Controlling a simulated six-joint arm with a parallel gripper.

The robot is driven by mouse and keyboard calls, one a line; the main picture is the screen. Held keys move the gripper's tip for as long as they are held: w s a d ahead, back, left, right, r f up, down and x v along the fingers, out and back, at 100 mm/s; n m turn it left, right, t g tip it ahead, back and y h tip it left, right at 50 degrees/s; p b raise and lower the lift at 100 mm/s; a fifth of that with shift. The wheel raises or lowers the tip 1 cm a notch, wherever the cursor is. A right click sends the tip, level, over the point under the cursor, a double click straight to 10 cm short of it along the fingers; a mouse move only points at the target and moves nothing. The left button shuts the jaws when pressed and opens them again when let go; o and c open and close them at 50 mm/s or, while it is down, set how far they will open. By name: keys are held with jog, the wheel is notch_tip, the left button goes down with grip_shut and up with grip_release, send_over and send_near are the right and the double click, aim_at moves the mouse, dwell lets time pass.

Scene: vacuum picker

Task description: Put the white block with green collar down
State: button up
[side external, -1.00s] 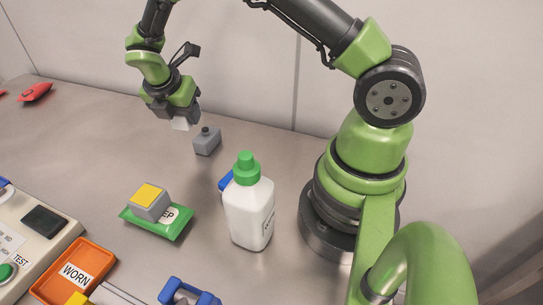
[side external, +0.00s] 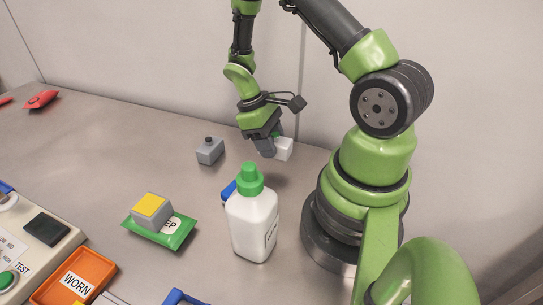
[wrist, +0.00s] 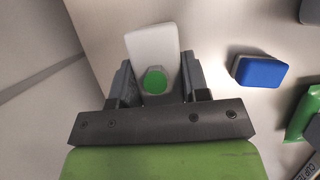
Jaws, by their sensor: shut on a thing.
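The white block with green collar (side external: 284,150) is held in my gripper (side external: 265,146), in the side view behind the white bottle. It seems to be a little above the table, but the exact gap is unclear. In the wrist view the white block (wrist: 152,42) sticks out beyond my gripper (wrist: 157,80), with its round green part between the two dark fingers. The fingers are shut on it from both sides.
A white bottle with green cap (side external: 252,225) stands in front, with a blue block (side external: 229,192) partly behind it. A grey block with a black knob (side external: 210,151) stands to the left. A grey-and-yellow block (side external: 151,209) sits on a green pad (side external: 178,234). An orange WORN tray (side external: 103,266) is front left.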

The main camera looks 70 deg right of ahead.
jog(key=shift+f, duration=2)
jog(key=shift+f, duration=0.15)
jog(key=o, duration=1)
jog(key=shift+o, duration=0.2)
jog(key=v, duration=1.2)
notch_tip(320, 180, up, 12)
jog(key=m+t, duration=0.2)
jog(key=t, duration=0.3)
send_over(271, 166)
jog(key=w+a, duration=0.4)
jog(key=a, duration=0.3)
jog(key=s+a+r+m+t+y, duration=0.2)
jog(key=s+a+r+t, duration=0.4)
jog(key=s, duration=0.3)
jog(key=shift+s+a+r+t, duration=0.4)
jog(key=shift+a+r, duration=0.3)
jog(key=shift+r, duration=0.15)
